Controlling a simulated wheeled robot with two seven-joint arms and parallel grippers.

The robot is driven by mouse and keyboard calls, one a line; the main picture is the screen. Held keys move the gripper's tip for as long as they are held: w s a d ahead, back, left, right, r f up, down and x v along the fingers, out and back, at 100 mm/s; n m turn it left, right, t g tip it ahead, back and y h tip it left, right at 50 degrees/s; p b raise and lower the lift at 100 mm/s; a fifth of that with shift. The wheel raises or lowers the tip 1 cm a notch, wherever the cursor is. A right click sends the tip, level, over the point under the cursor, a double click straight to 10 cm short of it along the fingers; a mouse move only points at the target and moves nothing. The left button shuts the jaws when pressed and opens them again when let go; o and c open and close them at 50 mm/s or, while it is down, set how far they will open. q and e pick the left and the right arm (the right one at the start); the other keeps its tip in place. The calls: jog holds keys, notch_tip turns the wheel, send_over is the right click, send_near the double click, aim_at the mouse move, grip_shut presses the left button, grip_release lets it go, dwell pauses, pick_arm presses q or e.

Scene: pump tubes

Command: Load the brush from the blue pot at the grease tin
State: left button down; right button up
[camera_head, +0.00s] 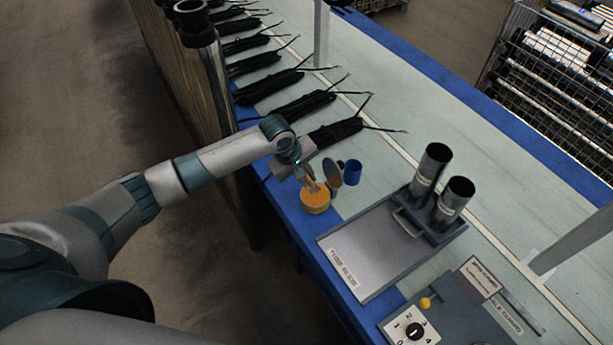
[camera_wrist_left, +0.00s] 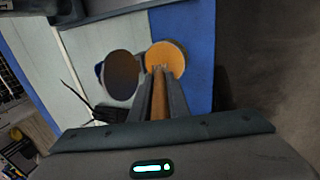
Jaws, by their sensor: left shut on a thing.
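My left gripper (camera_head: 308,184) is shut on a brush, whose brown handle (camera_wrist_left: 160,98) runs between the fingers in the left wrist view. The brush's tip overlaps the orange grease in the round yellow grease tin (camera_head: 316,204), also in the left wrist view (camera_wrist_left: 166,55); whether it touches the grease I cannot tell. The tin stands on the blue bench edge. A round dark brown disc (camera_head: 333,173), perhaps the tin's lid, stands beside it, also in the left wrist view (camera_wrist_left: 122,76). The small blue pot (camera_head: 353,175) is just behind the disc, mostly hidden in the wrist view. My right gripper is out of view.
A grey tray (camera_head: 352,262) with two dark upright tubes (camera_head: 430,168) stands right of the tin. A control box with a dial (camera_head: 412,328) is nearer. Several black bundles (camera_head: 335,133) lie along the bench at the back. A wire cage (camera_head: 553,75) stands beyond.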

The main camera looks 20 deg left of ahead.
pick_arm(q)
jog(key=shift+f, duration=0.2)
jog(key=shift+f, duration=0.15)
dwell(0.7)
dwell(1.0)
jog(key=shift+s+f+p, duration=0.15)
jog(key=shift+p, duration=0.3)
dwell(0.9)
dwell(0.9)
notch_tip(320, 180, up, 4)
jog(key=p, duration=0.4)
jog(key=shift+f+p, duration=0.1)
jog(key=shift+p, duration=0.2)
jog(key=shift+r+p, duration=1.7)
jog(key=shift+p, duration=0.45)
